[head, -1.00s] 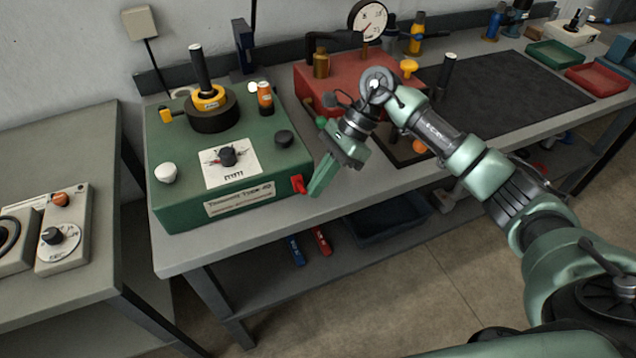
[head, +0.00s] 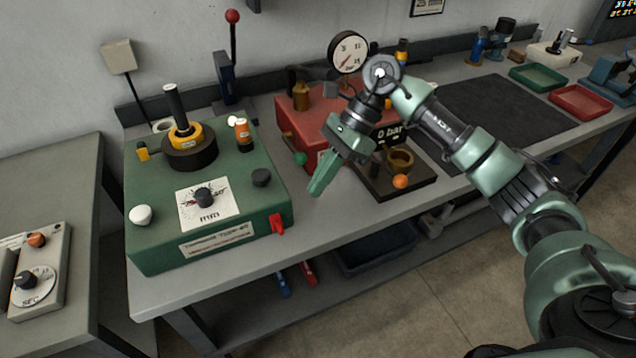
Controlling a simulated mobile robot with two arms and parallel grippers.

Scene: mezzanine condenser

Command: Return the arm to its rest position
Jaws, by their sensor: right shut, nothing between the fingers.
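My right arm (head: 475,150) comes in from the right and bends down at the wrist over the bench. Its right gripper (head: 317,190) points down and left, with its green fingers together and nothing held. It hangs just right of the green box (head: 230,248) and in front of the red box (head: 290,100), apart from the green box as far as I can see. The wrist hides part of the red box. My left gripper does not show.
The green box carries knobs, a black handle and a red switch (head: 277,223). A gauge (head: 348,52) stands by the red box. A brass cup (head: 400,159) sits on a dark plate. A black mat (head: 510,105) lies bare behind my arm. Red (head: 580,102) and green (head: 545,77) trays stand beyond.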

